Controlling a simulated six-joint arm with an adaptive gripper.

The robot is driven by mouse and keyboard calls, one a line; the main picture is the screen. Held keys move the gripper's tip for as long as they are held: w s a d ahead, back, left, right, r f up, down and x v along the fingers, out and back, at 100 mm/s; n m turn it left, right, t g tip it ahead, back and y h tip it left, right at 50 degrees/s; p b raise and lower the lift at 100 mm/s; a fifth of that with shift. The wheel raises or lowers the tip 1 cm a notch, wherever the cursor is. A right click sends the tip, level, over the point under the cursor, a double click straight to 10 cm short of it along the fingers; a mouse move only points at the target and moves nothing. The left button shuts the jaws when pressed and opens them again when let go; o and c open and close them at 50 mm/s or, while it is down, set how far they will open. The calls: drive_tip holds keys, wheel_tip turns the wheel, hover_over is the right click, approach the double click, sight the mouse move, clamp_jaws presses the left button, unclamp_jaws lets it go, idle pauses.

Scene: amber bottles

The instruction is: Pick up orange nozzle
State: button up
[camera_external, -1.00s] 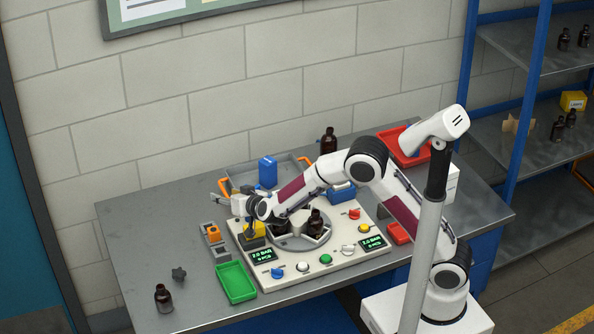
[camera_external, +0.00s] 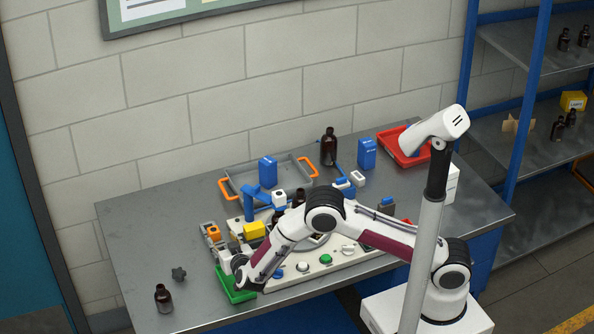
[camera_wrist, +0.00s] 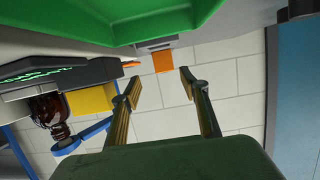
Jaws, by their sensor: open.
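The orange nozzle (camera_external: 213,233) sits in a grey holder (camera_external: 212,240) at the left of the machine panel. In the wrist view, a small orange piece (camera_wrist: 162,61), which looks like the nozzle, shows beyond the fingertips, just under the green tray's edge. My gripper (camera_wrist: 159,83) is open, with nothing between its fingers, and appears short of the orange piece. In the external view my wrist is low over the green tray (camera_external: 240,295), in front of the holder; the fingers cannot be made out there.
The green tray fills the top of the wrist view (camera_wrist: 200,20). A yellow block (camera_external: 254,230) and a blue fixture (camera_external: 262,195) stand right of the holder. The table's left side is mostly clear.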

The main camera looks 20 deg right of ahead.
sight(216, 233)
drive_tip(key=shift+w, duration=0.15)
drive_tip(key=shift+x, duration=1.2)
drive_tip(key=shift+w, duration=0.15)
drive_tip(key=shift+w+a+f, duration=0.15)
drive_tip(key=shift+w+a, duration=0.05)
drive_tip(key=shift+w, duration=0.45)
drive_tip(key=shift+w+a+f, duration=0.15)
drive_tip(key=shift+w, duration=0.45)
drive_tip(key=shift+x, duration=1.15)
drive_tip(key=c, duration=1.1)
